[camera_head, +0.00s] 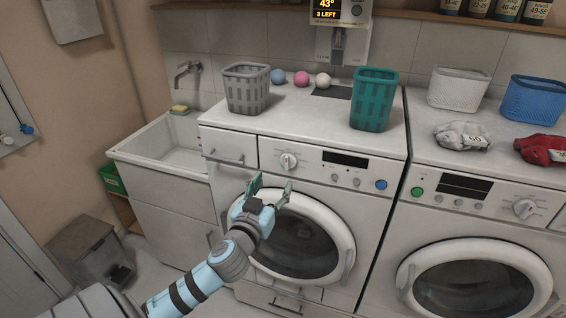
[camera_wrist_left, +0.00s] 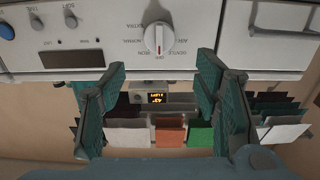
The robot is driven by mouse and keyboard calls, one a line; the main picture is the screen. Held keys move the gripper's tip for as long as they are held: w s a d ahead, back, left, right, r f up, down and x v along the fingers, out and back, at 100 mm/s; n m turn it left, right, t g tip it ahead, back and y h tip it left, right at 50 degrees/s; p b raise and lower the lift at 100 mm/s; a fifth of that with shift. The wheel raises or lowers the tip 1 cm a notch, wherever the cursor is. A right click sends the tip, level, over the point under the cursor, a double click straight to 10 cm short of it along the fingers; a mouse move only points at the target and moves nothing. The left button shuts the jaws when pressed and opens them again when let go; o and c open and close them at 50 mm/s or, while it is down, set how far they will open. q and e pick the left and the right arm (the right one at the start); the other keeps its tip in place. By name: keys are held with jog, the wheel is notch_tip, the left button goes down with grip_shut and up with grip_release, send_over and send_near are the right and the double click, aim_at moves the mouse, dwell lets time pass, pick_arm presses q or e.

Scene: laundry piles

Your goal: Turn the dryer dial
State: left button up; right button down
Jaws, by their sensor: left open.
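The white dial (camera_head: 288,161) sits on the front panel of the left machine (camera_head: 330,205), above its round door. The left wrist view is upside down and shows the dial (camera_wrist_left: 158,37) with a red mark, ringed by printed labels such as IRON and GENTLE. My left gripper (camera_head: 271,187) is open and empty, in front of the top of the round door and a little below the dial. In the left wrist view the open fingers (camera_wrist_left: 160,78) stand either side of the dial's line, apart from it. My right gripper is not in view.
A second machine (camera_head: 470,225) with its own dial (camera_head: 523,208) stands to the right. A grey basket (camera_head: 246,90) and a teal basket (camera_head: 373,100) stand on the left machine. A handle (camera_head: 223,160) sticks out left of the panel. A sink (camera_head: 165,145) is farther left.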

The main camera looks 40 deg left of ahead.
aim_at(286, 163)
pick_arm(q)
jog(key=x, duration=0.9)
jog(key=shift+w+a+p, duration=0.1)
jog(key=shift+w+p, duration=0.25)
jog(key=shift+p, duration=0.05)
jog(key=shift+f, duration=0.1)
jog(key=c, duration=0.9)
jog(key=shift+a, duration=0.25)
jog(key=shift+c, duration=1.1)
jog(key=shift+d, duration=0.3)
jog(key=shift+a, duration=0.1)
